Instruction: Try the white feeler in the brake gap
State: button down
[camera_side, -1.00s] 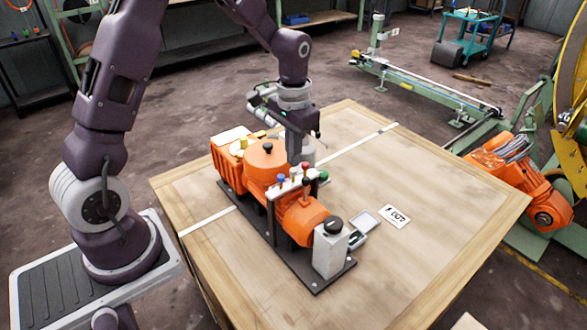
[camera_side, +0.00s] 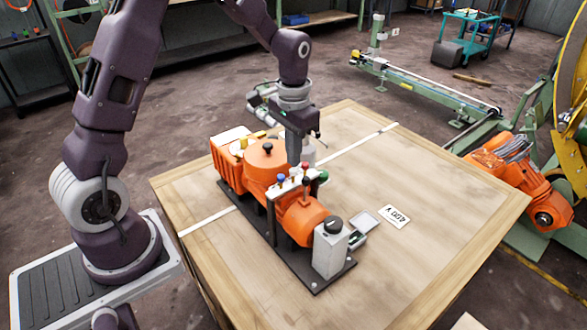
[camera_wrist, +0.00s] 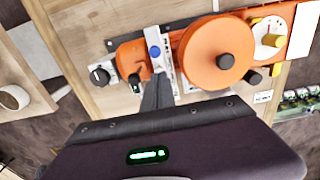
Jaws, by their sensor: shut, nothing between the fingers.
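A rack (camera_side: 298,183) with coloured knobs stands across the orange machine, and a small white knob (camera_side: 294,173) sits among blue, red and green ones. I take it for the white feeler. My gripper (camera_side: 294,164) points down at the rack, shut and empty, its tips close to the white knob; I cannot tell whether they touch. In the wrist view the fingertips (camera_wrist: 160,78) are together beside the rack, near the blue knob (camera_wrist: 154,52); the white knob is not clear there. The orange motor body (camera_side: 300,220) lies along the black baseplate (camera_side: 312,287). I cannot make out the brake gap.
An orange drum (camera_side: 265,160) with a black knob stands beside the rack. A grey box (camera_side: 330,252) with a black dial is at the plate's near end.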

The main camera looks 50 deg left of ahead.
aim_at(293, 170)
jog(key=shift+f, duration=1.9)
dwell(3.0)
jog(key=shift+r, duration=3.5)
jog(key=shift+s+d+r, duration=0.1)
jog(key=shift+r, duration=0.15)
jog(key=s+d+r+t, duration=0.2)
jog(key=s+r, duration=0.4)
jog(key=s, duration=0.5)
jog(key=s+d+r+t, duration=0.3)
jog(key=s+d+r, duration=0.2)
jog(key=s, duration=0.7)
jog(key=shift+d+r+t, duration=0.25)
jog(key=shift+r+t, duration=0.05)
jog(key=shift+r, duration=0.65)
